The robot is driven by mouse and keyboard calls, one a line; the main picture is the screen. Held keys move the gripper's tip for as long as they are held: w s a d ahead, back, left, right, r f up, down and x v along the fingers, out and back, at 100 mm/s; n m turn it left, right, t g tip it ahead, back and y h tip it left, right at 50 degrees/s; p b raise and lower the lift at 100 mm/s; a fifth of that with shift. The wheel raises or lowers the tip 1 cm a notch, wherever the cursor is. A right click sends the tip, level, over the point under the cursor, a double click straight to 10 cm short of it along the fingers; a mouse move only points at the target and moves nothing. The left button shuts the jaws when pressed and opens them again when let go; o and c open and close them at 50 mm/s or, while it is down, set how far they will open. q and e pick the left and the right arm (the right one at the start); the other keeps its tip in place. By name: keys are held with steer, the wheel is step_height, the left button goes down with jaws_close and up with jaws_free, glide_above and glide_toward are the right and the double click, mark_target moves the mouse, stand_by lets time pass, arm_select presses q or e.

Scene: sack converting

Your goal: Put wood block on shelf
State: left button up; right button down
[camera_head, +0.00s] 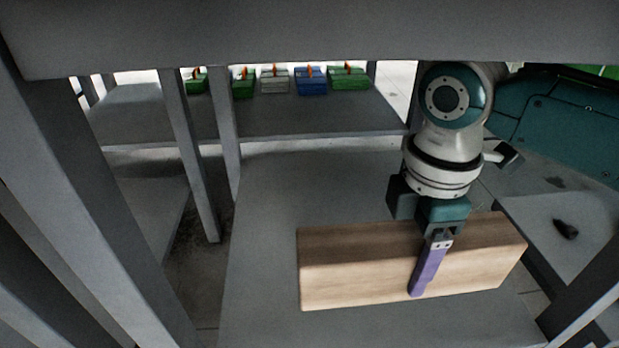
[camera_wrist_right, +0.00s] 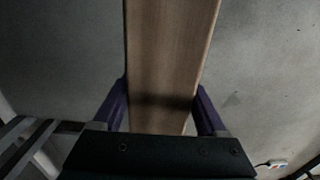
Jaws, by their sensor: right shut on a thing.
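A long, light brown wood block (camera_head: 350,262) lies level over the grey shelf board (camera_head: 290,190) in the head view. My right gripper (camera_head: 428,268) comes from above and is shut across the block, right of its middle. One purple finger shows on the block's near face; the other is hidden behind it. In the right wrist view the block (camera_wrist_right: 172,60) runs between both purple fingers (camera_wrist_right: 162,108). I cannot tell whether the block touches the shelf or is slightly above it. My left gripper is not in view.
Grey posts (camera_head: 190,150) stand at the left, and a grey beam (camera_head: 310,35) crosses above. Several coloured boxes (camera_head: 311,80) stand on a farther shelf (camera_head: 270,118). A teal machine (camera_head: 560,125) is at the right. The shelf left of the block is clear.

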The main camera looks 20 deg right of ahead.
mark_target(399, 287)
steer(key=shift+w+f, duration=0.15)
steer(key=shift+w, duration=0.2)
steer(key=f+b, duration=0.1)
steer(key=f, duration=0.1)
steer(key=f+b, duration=0.2)
steer(key=s+f+b, duration=0.1)
steer(key=f+b, duration=0.1)
steer(key=shift+f, duration=0.25)
steer(key=f+b, duration=0.3)
steer(key=shift+w+f, duration=0.25)
steer(key=shift+f, duration=0.05)
steer(key=shift+r, duration=0.15)
jaws_free()
steer(key=shift+f, duration=0.2)
